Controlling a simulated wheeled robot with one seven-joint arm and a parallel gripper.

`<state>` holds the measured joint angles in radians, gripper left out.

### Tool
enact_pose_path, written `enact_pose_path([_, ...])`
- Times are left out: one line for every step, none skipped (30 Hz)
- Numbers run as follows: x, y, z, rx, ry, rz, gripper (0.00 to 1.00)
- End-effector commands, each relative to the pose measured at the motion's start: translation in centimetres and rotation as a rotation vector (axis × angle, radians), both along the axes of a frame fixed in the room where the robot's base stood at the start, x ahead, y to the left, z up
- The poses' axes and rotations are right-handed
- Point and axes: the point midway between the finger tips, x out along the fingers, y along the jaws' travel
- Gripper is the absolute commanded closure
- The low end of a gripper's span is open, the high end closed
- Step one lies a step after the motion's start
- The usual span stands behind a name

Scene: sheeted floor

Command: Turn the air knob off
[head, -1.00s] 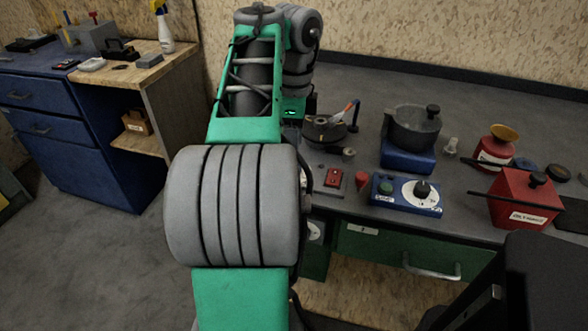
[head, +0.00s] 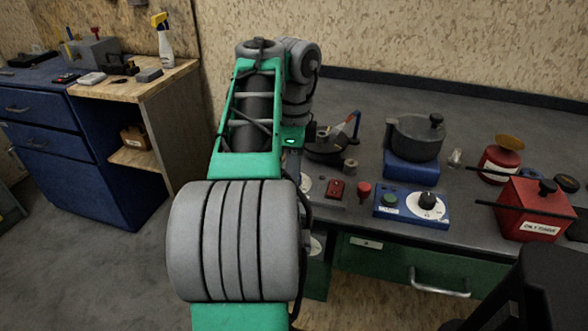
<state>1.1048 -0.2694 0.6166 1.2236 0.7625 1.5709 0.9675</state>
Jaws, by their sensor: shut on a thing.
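A blue box (head: 400,212) on the grey worktop carries a black knob on a white dial (head: 427,201) and a green button (head: 389,201). Part of another white dial (head: 305,184) shows beside my arm, and a red switch (head: 336,189) sits to its right. I cannot read which control is the air knob. My arm reaches over the left end of this worktop. My gripper's fingers are hidden behind the arm and wrist, so I see neither their opening nor what they touch.
A grey pot (head: 416,138) stands on a blue base behind the blue box. A red box (head: 534,208) with a rod and a red can (head: 499,165) stand to the right. A dark pan-like thing (head: 325,150) is near my wrist. A blue cabinet (head: 85,150) stands left across open floor.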

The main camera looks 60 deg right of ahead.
Motion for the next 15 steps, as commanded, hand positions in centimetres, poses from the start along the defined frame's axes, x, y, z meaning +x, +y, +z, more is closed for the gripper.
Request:
enact_pose_path([0.00,0.00,-0.01,0.000,0.000,0.000,0.88])
enact_pose_path([0.00,0.00,-0.01,0.000,0.000,0.000,0.91])
enact_pose_path([0.00,0.00,-0.01,0.000,0.000,0.000,0.94])
enact_pose_path([0.00,0.00,-0.01,0.000,0.000,0.000,0.96])
enact_pose_path([0.00,0.00,-0.01,0.000,0.000,0.000,0.99])
enact_pose_path([0.00,-0.01,-0.01,0.000,0.000,0.000,1.00])
enact_pose_path([0.00,-0.01,-0.01,0.000,0.000,0.000,1.00])
enact_pose_path([0.00,-0.01,-0.01,0.000,0.000,0.000,1.00])
enact_pose_path([0.00,-0.01,-0.01,0.000,0.000,0.000,1.00])
enact_pose_path([0.00,-0.01,-0.01,0.000,0.000,0.000,1.00])
enact_pose_path([0.00,-0.01,-0.01,0.000,0.000,0.000,1.00])
enact_pose_path([0.00,-0.01,-0.01,0.000,0.000,0.001,1.00])
enact_pose_path([0.00,-0.01,-0.01,0.000,0.000,0.003,1.00])
enact_pose_path([0.00,-0.01,-0.02,0.000,0.000,0.005,1.00])
enact_pose_path([0.00,-0.01,-0.02,0.000,0.000,0.010,1.00])
